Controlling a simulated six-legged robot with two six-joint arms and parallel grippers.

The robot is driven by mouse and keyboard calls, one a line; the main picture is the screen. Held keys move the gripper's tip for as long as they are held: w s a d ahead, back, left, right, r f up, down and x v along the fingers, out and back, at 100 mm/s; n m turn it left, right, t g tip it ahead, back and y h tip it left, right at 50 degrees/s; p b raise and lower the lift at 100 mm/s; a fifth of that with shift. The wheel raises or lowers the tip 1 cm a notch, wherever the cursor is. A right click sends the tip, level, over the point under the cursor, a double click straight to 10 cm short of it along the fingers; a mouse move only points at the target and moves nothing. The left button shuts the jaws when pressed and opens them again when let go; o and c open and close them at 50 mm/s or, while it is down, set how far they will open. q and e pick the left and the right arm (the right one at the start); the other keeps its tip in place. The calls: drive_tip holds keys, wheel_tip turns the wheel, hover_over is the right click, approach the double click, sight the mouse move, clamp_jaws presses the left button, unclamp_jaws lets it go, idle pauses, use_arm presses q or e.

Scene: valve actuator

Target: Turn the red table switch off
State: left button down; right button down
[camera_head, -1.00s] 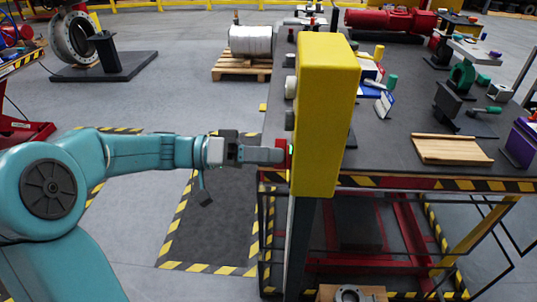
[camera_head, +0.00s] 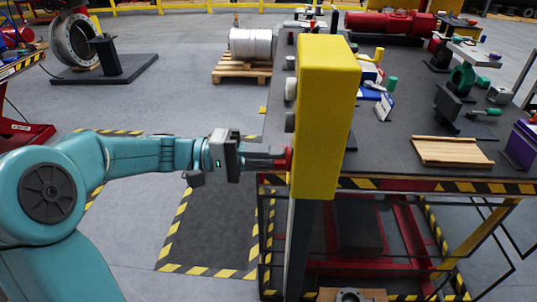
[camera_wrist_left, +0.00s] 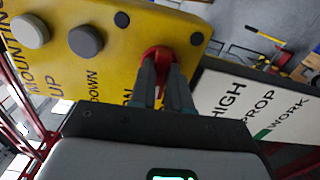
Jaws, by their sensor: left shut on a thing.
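The red switch (camera_head: 289,158) sits low on the left-facing side of a yellow control box (camera_head: 328,120). In the left wrist view the red switch (camera_wrist_left: 158,54) shows between my finger ends, on the yellow panel (camera_wrist_left: 120,50). My left gripper (camera_head: 285,160) reaches in from the left and is shut on the red switch; its fingers (camera_wrist_left: 160,85) also show in the left wrist view. The fingers hide part of the switch and the lettering beside it, of which "ON" shows. My right gripper is not in view.
A white knob (camera_wrist_left: 30,32) and a grey knob (camera_wrist_left: 86,41) stand on the same panel, near "UP" and "DOWN" lettering. The box stands on a post at the edge of a dark workbench (camera_head: 400,145) with tools and parts. Open floor lies left of the box.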

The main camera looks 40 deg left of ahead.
use_arm(q)
drive_tip(key=shift+n+p, duration=1.95)
drive_tip(key=shift+n, duration=1.75)
drive_tip(key=c, duration=1.1)
unclamp_jaws()
drive_tip(key=b+v, duration=0.3)
drive_tip(key=v, duration=1.3)
drive_tip(key=shift+s+a, duration=0.15)
